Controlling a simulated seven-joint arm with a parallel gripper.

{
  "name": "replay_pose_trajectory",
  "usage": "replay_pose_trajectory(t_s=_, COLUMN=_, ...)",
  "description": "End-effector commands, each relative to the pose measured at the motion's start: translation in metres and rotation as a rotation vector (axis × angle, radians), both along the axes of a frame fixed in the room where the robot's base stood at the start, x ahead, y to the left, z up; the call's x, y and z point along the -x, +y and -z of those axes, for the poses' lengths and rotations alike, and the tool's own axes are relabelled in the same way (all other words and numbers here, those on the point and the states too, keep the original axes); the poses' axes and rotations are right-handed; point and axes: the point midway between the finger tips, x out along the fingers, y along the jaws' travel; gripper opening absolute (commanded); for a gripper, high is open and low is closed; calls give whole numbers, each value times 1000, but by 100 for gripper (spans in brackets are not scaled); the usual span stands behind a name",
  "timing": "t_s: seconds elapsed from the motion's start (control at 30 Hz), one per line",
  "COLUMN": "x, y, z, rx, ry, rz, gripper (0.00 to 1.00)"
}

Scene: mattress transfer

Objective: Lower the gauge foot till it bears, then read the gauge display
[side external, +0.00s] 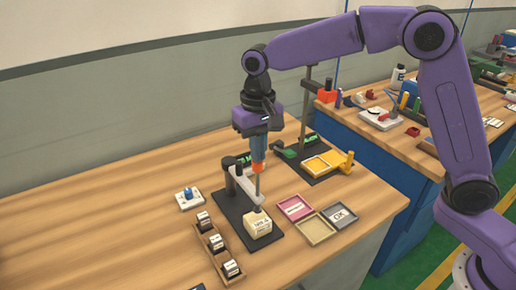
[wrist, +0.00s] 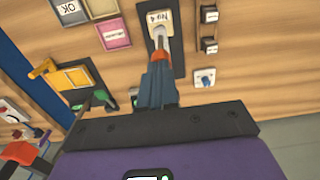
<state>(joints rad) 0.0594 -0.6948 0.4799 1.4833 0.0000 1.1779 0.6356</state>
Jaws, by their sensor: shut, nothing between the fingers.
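The gauge stand has a black base plate (side external: 233,226), an upright post and a pale arm (side external: 245,188) in the side view. A cream block (side external: 258,223) with a number label sits on the plate below the arm; it also shows in the wrist view (wrist: 157,17). My gripper (side external: 258,168), blue with orange tips, is shut and empty, pointing down above the gauge arm. In the wrist view its tips (wrist: 161,52) lie just below the block. I cannot tell whether the tips touch the gauge or whether the foot touches the block. No gauge reading is legible.
Pink (side external: 293,207), yellowish (side external: 315,229) and grey OK (side external: 340,215) trays lie to the right. A wooden rack (side external: 214,246) with small labelled blocks stands at the left, near a white box with a blue knob (side external: 189,198). A yellow fixture (side external: 325,163) stands behind. The left tabletop is clear.

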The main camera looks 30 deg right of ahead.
Motion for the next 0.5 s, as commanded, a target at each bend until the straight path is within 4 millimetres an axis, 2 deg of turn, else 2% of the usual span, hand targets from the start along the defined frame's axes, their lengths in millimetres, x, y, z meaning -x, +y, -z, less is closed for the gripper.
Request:
replay_pose_trajectory(t_s=0.27, x=0, y=0, z=1, rx=0, ry=1, rz=0, gripper=0)
replay_pose_trajectory(t_s=0.5, x=0, y=0, z=28, rx=2, ry=3, rz=0, gripper=0)
